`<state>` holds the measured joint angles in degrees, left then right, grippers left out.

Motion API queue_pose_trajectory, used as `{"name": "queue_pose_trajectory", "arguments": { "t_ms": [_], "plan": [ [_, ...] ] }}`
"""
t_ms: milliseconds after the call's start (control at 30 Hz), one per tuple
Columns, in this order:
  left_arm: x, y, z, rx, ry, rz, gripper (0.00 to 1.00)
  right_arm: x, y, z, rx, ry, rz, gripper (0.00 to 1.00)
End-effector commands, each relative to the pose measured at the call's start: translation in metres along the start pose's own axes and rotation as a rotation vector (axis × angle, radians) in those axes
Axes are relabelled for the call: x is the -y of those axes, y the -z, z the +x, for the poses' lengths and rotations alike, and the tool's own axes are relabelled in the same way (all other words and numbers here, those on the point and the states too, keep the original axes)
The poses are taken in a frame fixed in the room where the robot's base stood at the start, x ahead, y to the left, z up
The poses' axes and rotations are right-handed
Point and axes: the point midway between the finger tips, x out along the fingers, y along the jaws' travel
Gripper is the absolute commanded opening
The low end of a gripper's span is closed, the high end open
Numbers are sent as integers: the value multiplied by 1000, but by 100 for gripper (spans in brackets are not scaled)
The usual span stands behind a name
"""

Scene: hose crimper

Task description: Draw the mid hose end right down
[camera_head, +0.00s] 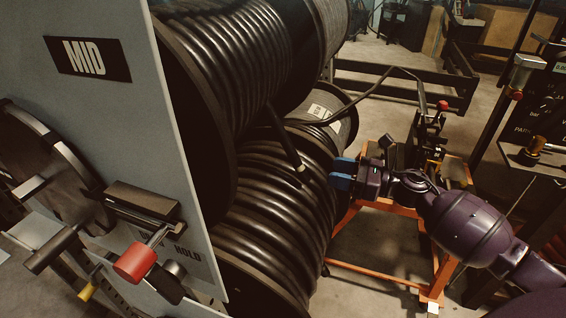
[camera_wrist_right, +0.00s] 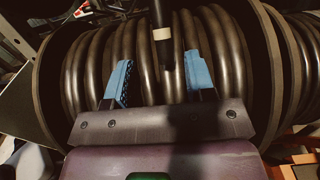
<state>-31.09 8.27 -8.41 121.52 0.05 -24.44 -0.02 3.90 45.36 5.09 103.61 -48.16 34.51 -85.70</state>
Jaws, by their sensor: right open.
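The mid hose end (camera_head: 290,152) is black with a pale band near its tip and hangs slanting down from the upper reel (camera_head: 225,70), in front of the lower reel's coils. My right gripper (camera_head: 342,174) is open, with its blue fingers just right of the hose tip in the head view, apart from it. In the right wrist view the hose end (camera_wrist_right: 162,38) hangs in the gap between the two blue fingers (camera_wrist_right: 158,76), towards its far side. Nothing is held. My left gripper is out of view.
A grey panel with a MID plate (camera_head: 87,60) and a red-knobbed lever (camera_head: 135,262) stands left. The lower reel (camera_head: 270,215) bulges close below the hose end. An orange-framed cart (camera_head: 385,205) stands behind my right arm. Open floor shows at the back.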

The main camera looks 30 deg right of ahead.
Motion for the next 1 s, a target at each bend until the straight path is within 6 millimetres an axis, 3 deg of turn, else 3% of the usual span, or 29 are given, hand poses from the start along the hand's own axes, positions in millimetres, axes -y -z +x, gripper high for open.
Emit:
{"name": "queue_pose_trajectory", "arguments": {
  "t_ms": [300,600,1000],
  "plan": [
    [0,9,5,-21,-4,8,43,0,0,46,1,-2,-2,50],
    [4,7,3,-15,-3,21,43,0,0,90,0,0,-1,50],
    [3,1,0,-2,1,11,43,0,0,105,-1,0,-2,50]
  ]
}}
